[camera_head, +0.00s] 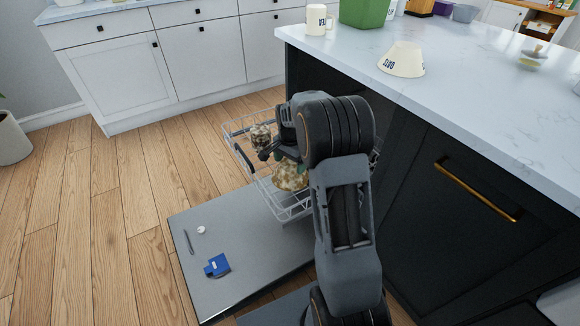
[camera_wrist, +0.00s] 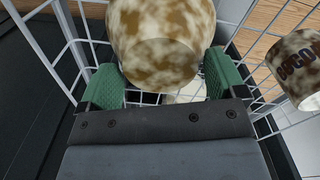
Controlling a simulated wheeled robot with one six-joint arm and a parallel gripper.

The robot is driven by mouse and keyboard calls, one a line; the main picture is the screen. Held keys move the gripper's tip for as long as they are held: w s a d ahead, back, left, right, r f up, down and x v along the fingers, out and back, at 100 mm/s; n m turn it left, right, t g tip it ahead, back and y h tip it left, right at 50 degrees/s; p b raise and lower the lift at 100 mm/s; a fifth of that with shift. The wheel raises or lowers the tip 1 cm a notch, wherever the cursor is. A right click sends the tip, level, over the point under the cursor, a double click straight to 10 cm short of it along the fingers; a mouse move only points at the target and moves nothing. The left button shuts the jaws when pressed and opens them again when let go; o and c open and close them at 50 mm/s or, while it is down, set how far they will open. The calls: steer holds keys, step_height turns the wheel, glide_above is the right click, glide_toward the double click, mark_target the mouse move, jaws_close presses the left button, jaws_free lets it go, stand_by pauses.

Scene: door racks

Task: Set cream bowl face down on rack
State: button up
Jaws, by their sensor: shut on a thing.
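My gripper (camera_wrist: 164,80) has its green pads on both sides of a mottled cream-and-brown bowl (camera_wrist: 160,30) and is shut on it. In the wrist view the bowl's round foot faces the camera. In the head view this bowl (camera_head: 290,179) is low in the wire dish rack (camera_head: 297,212), partly hidden by my gripper; I cannot tell if its rim touches the wires. A plain cream bowl (camera_head: 403,60) with dark lettering sits face down on the island counter, away from my gripper.
A mottled lettered mug (camera_wrist: 296,68) stands in the rack beside the held bowl; it also shows in the head view (camera_head: 260,136). The open dishwasher door (camera_head: 230,285) holds a blue item (camera_head: 217,265).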

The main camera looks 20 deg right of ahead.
steer(key=shift+f, duration=0.75)
steer(key=shift+f, duration=0.2)
steer(key=o, duration=1.4)
steer(key=shift+r, duration=0.1)
